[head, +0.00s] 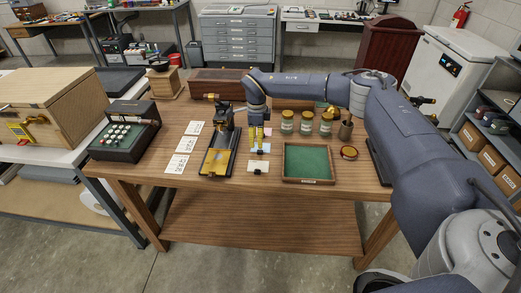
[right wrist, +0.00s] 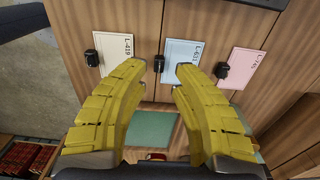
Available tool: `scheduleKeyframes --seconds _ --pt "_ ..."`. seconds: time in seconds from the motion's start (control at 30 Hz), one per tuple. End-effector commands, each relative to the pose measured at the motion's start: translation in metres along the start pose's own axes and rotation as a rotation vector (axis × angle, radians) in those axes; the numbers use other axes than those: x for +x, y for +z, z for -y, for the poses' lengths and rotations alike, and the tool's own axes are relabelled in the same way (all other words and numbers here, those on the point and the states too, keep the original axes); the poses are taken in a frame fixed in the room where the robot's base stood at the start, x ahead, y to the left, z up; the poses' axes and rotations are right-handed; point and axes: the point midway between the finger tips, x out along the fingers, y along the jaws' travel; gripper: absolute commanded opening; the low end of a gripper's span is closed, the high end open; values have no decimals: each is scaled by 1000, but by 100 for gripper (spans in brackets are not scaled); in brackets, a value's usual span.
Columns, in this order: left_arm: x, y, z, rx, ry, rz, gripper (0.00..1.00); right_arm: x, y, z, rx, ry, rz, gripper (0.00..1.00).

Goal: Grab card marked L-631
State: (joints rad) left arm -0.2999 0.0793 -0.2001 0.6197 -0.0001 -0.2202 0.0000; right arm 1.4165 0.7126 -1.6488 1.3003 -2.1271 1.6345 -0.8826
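In the right wrist view, a pale blue card (right wrist: 182,56) lies on the wood beyond my fingertips, near the middle; its label seems to read L-631, the last digits hard to make out. A cream card marked L-419 (right wrist: 119,48) lies to its left and a pink card (right wrist: 244,68) to its right, its label only partly legible. Each has a small black clip or block at its edge. My left gripper is not in view.
On the table (head: 290,215), a green-lined tray (head: 308,162) stands right of the cards. Several lidded jars (head: 306,124) stand behind it. A black and brass device (head: 216,158) stands close on the left, with white printed sheets (head: 181,152) beyond it.

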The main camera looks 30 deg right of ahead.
Motion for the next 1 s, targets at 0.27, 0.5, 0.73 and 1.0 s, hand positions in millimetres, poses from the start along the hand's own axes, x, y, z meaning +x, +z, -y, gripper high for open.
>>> scheduleKeyframes --seconds 0.27,0.5,0.73,1.0 --pt "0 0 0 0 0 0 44 21 0 -1 0 2 -2 25" --pt "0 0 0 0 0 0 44 52 0 -1 0 2 -1 25" --pt "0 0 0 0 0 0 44 58 0 0 0 1 0 25" --pt "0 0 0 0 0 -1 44 58 0 0 0 1 0 8"
